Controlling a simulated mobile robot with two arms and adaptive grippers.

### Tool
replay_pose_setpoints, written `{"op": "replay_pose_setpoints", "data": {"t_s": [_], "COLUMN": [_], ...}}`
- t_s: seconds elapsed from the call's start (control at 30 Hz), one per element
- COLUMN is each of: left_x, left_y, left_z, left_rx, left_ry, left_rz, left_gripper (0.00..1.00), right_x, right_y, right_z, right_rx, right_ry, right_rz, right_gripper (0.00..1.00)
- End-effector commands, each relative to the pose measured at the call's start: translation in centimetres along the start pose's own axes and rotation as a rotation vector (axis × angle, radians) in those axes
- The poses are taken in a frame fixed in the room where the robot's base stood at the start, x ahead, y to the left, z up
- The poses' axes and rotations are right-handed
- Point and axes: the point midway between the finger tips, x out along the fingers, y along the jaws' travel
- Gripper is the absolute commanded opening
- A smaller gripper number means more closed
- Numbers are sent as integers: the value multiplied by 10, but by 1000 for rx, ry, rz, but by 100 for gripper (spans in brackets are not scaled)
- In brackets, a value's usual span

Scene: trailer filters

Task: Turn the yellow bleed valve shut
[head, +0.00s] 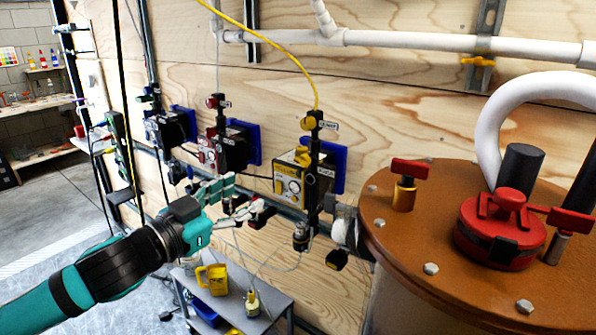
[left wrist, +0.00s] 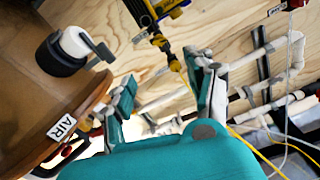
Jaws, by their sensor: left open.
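The yellow-coded filter unit (head: 290,183) hangs on the plywood wall. A yellow knob (head: 307,122) sits at its top beside a small label, where the yellow hose comes down. A second yellow handle (head: 304,156) is lower, at the top of the box. I cannot tell which is the bleed valve or how far it is turned. My left gripper (head: 248,194) is open and empty, left of and below the yellow unit, apart from it. In the left wrist view a yellow fitting (left wrist: 160,42) shows beyond and between the fingers (left wrist: 168,72). My right gripper is not in view.
A brown tank (head: 400,238) with red handles stands at the right. Red (head: 232,150) and blue (head: 168,130) filter units hang to the left. A grey cart (head: 270,297) with a yellow mug (head: 213,279) stands below. A white pipe (head: 420,42) runs above.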

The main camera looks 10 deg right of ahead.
Motion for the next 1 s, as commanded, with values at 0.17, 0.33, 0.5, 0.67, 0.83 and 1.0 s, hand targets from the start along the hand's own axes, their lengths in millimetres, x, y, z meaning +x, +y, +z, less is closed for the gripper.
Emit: {"op": "replay_pose_setpoints", "data": {"t_s": [0.17, 0.33, 0.5, 0.67, 0.83, 1.0], "left_x": [18, 53, 91, 125, 154, 169], "left_y": [2, 1, 2, 2, 2, 2], "left_z": [-4, -5, -5, -4, -4, -3], "left_rx": [0, 1, 2, 2, 2, 3], "left_ry": [3, 3, 2, 2, 2, 3], "left_rz": [5, 4, 5, 3, 3, 3], "left_gripper": [56, 56, 56, 56, 56, 56], "right_x": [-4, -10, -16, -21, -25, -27], "right_y": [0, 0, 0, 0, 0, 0], "right_z": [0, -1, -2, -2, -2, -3], "right_rx": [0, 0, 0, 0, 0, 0], "right_ry": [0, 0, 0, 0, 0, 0], "right_rz": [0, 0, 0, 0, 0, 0], "right_gripper": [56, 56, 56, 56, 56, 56]}}
